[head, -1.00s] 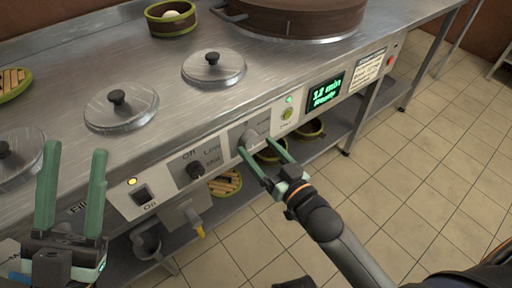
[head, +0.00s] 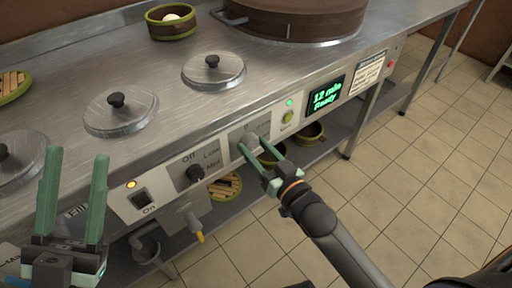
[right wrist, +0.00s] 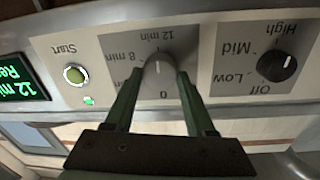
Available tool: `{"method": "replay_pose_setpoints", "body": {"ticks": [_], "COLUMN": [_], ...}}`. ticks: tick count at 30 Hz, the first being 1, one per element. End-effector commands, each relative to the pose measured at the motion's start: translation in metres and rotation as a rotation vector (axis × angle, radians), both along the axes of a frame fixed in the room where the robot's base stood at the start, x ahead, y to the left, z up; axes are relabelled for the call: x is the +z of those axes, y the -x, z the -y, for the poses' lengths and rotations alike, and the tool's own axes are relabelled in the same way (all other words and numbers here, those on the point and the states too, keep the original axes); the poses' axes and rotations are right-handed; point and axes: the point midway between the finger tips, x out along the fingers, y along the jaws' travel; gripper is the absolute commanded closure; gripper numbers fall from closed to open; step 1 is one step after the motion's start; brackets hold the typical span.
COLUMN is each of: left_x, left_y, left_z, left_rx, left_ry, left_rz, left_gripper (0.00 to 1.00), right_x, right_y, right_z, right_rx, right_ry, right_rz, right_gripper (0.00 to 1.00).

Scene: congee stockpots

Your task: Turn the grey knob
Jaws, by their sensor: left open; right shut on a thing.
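The grey knob (head: 249,142) is on the front panel of the steel counter, between the black knob and the green button. In the right wrist view the grey knob (right wrist: 159,72) sits on a dial plate marked 0, 8 min and 12 min, its white line pointing at the 12 min side. My right gripper (head: 254,150) has its green fingers on either side of the grey knob and is shut on it; the fingertips (right wrist: 160,78) partly hide the knob's sides. My left gripper (head: 78,165) is open and empty, raised over the counter's front left.
A black knob (head: 195,173) with Off, Low and Mid marks, a switch (head: 143,201), a green Start button (head: 288,117) and a display (head: 326,93) reading "12 min Ready" share the panel. Lidded pots (head: 120,112) sit in the counter. A yellow-tipped tap (head: 196,228) hangs below.

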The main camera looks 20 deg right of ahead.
Motion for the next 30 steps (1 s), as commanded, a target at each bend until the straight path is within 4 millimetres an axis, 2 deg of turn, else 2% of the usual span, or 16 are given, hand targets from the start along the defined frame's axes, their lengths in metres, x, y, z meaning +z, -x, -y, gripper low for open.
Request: {"method": "replay_pose_setpoints", "body": {"ticks": [1,9,20,30], "left_x": [0.0,0.0,0.008,0.034], "left_y": [0.0,0.0,0.0,0.002], "left_z": [0.0,0.0,-0.001,-0.001], "left_rx": [0.0,0.0,-0.001,0.016], "left_ry": [0.0,0.0,0.005,-0.014], "left_rz": [0.0,0.001,0.0,0.028], "left_gripper": [0.51,0.51,0.51,0.51], "right_x": [0.0,0.0,0.002,0.003], "right_y": [0.0,0.0,0.0,0.0], "right_z": [0.0,0.0,0.0,-0.001], "right_rx": [0.0,0.0,0.0,0.0], "right_ry": [0.0,0.0,0.054,0.288], "right_rz": [0.0,0.0,0.019,0.103], "right_gripper": [0.69,0.99,1.0,1.0]}}
